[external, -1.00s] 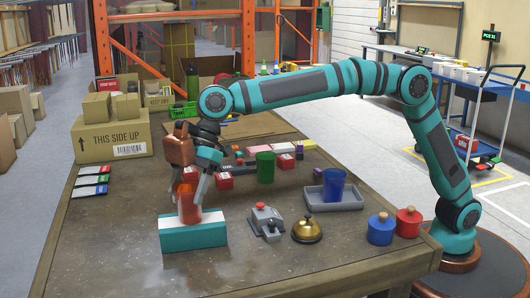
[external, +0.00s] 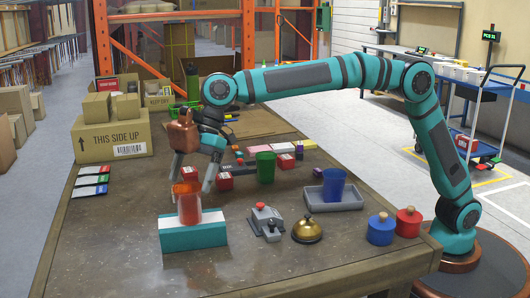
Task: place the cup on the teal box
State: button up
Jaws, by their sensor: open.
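A translucent red-orange cup (external: 188,206) stands upright on top of the teal box (external: 194,238), which has a white upper part and sits on the table. I cannot tell whether a finger still touches the cup. A green cup (external: 265,167) stands farther back on the table, and a blue cup (external: 334,183) stands in a grey tray (external: 348,201) to the right.
A grey switch box (external: 266,219) and a brass bell (external: 307,230) stand right of the teal box. Blue (external: 381,231) and red (external: 408,222) lidded pots stand near the right edge. Small boxes and a large carton (external: 112,138) are behind. The table's front left is clear.

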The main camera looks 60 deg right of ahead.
jog(key=v, duration=0.9)
jog(key=shift+s+a, duration=0.1)
jog(key=s+d+r+m+t, duration=0.25)
jog(key=d+r, duration=0.25)
jog(key=d, duration=0.8)
jog(key=s+d+r+m+t, duration=0.1)
jog(key=d+r+m+t, duration=0.25)
jog(key=d, duration=0.85)
jog(key=s+d+r+m+t, duration=0.2)
jog(key=d+r, duration=0.4)
jog(key=d, duration=0.7)
jog(key=s+d+m+t+h, duration=0.35)
jog(key=s+d, duration=0.75)
jog(key=d, duration=0.5)
jog(key=s+d+f+m+t+h, duration=0.1)
jog(key=s+d+f+m+t, duration=0.1)
jog(key=s+d, duration=0.3)
jog(key=s+d+f+m+t+h, duration=0.2)
jog(key=s+d, duration=0.4)
jog(key=s, duration=0.5)
jog(key=shift+s+d+f+m+t, duration=0.2)
jog(key=shift+s+f+m+t, duration=0.2)
jog(key=shift+f+m+t, duration=0.35)
